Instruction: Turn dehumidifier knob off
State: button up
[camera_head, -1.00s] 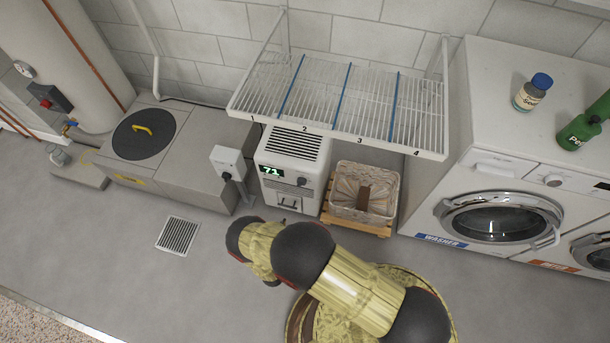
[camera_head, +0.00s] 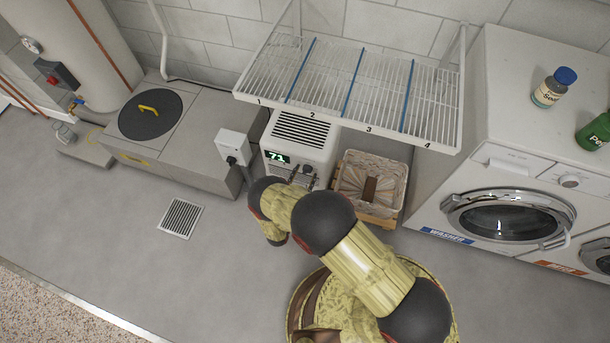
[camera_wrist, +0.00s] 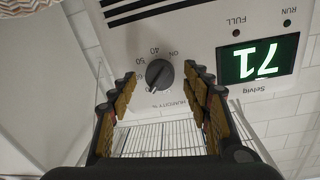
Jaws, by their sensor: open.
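The white dehumidifier (camera_head: 300,150) stands under the wire shelf, with a green display reading 71. In the wrist view its panel is upside down. The dark humidity knob (camera_wrist: 159,75) sits beside the display (camera_wrist: 258,60), with numbers and "ON" printed around it. My gripper (camera_wrist: 158,88) is open, with its two fingers on either side of the knob in that view; whether they touch it I cannot tell. In the head view my gripper (camera_head: 302,172) is at the dehumidifier's front, partly behind my arm, and the knob there is hard to make out.
The wire shelf (camera_head: 350,95) overhangs the dehumidifier. A basket (camera_head: 370,185) on a wooden stand is close to its right, and a grey outlet post (camera_head: 233,148) to its left. The washer (camera_head: 490,180) stands farther right. Floor in front is open around a drain grate (camera_head: 181,218).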

jog(key=shift+w+d, duration=0.15)
jog(key=shift+w, duration=0.25)
jog(key=shift+c, duration=0.2)
jog(key=c, duration=1.1)
